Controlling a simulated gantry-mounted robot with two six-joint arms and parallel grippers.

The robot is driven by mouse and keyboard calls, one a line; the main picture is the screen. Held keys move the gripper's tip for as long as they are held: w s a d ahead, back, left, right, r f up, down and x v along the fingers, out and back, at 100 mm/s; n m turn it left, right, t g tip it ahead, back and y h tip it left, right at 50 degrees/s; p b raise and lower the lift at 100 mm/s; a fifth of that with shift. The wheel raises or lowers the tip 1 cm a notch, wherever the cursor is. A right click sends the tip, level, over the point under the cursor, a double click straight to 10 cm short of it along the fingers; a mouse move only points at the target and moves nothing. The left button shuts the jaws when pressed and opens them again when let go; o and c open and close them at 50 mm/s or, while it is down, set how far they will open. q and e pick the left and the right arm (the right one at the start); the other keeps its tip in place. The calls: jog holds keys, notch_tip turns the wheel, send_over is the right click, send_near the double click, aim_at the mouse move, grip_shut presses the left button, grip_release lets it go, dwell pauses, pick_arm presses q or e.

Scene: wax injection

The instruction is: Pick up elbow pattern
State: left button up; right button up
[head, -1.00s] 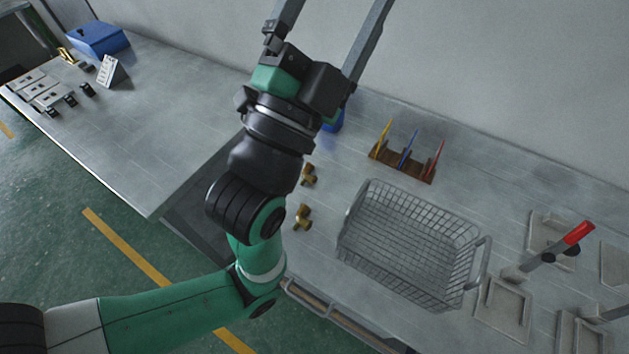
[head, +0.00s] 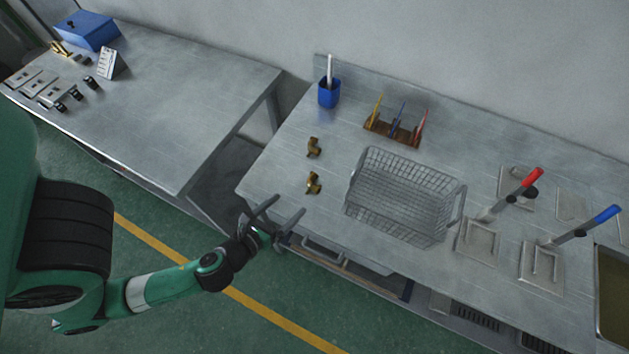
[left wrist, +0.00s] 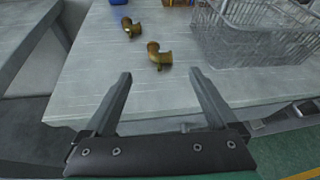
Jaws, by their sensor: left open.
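Two small brass-coloured patterns lie on the right-hand bench, left of the wire basket. The nearer pattern (head: 313,183) looks bent, and it shows in the left wrist view (left wrist: 159,56) just beyond and between my fingertips. The farther pattern (head: 313,147) also looks bent and lies beyond it, up and left in the left wrist view (left wrist: 131,27). I cannot tell for certain which is the elbow. My left gripper (head: 290,204) is open and empty at the bench's front edge, pointing toward the nearer pattern without touching it; its two fingers show in the left wrist view (left wrist: 160,74). My right gripper is out of view.
The wire basket (head: 405,196) stands right of the patterns. Behind are a blue cup (head: 329,93) and a wooden rack (head: 393,132) with coloured tools. Clamps with red (head: 531,178) and blue (head: 606,214) handles stand farther right. A gap separates the left bench (head: 170,110).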

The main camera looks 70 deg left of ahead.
pick_arm(q)
send_near(312, 184)
jog(key=x, duration=0.2)
jog(key=shift+w+a+r, duration=0.1)
jog(key=shift+w+a, duration=0.15)
jog(key=shift+w, duration=0.15)
jog(key=shift+w+a, duration=0.1)
jog(key=x, duration=0.2)
jog(key=b+x, duration=0.1)
jog(key=x, duration=0.2)
jog(key=shift+f, duration=0.4)
jog(key=c, duration=1.4)
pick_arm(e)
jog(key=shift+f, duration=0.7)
pick_arm(q)
jog(key=shift+r, duration=0.1)
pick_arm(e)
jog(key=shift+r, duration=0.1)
